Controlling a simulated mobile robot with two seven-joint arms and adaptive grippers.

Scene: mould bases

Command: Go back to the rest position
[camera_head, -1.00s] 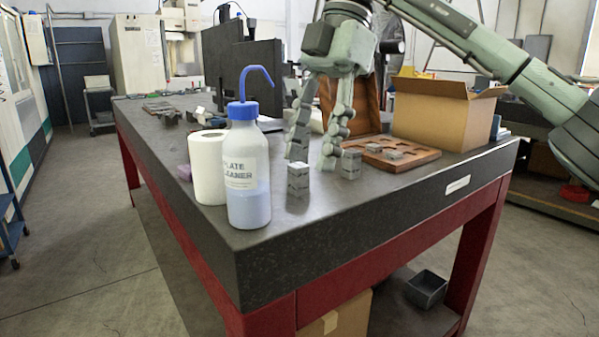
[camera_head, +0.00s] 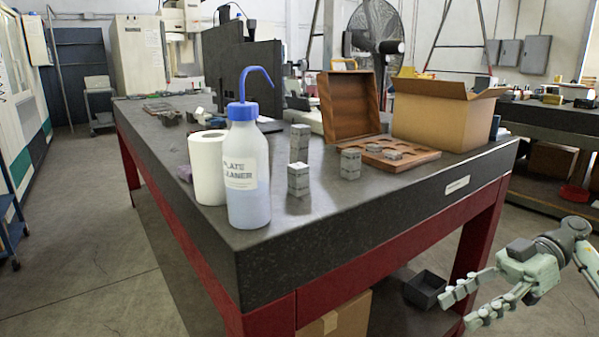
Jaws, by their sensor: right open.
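My right gripper (camera_head: 462,309) is open and empty at the lower right of the head view. It hangs beside the table, below the level of its top, with its fingers pointing left. Several grey mould bases stand upright on the dark stone table (camera_head: 300,232): one at the front (camera_head: 298,179), one behind it (camera_head: 299,142) and one to the right (camera_head: 350,163). They are well away from the gripper. My left gripper is not in view.
A wash bottle (camera_head: 247,170) and a white paper roll (camera_head: 207,168) stand at the table's left front. An open wooden case (camera_head: 345,105) and a cardboard box (camera_head: 432,117) stand at the right. A dark bin (camera_head: 425,289) sits below, close to my right gripper.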

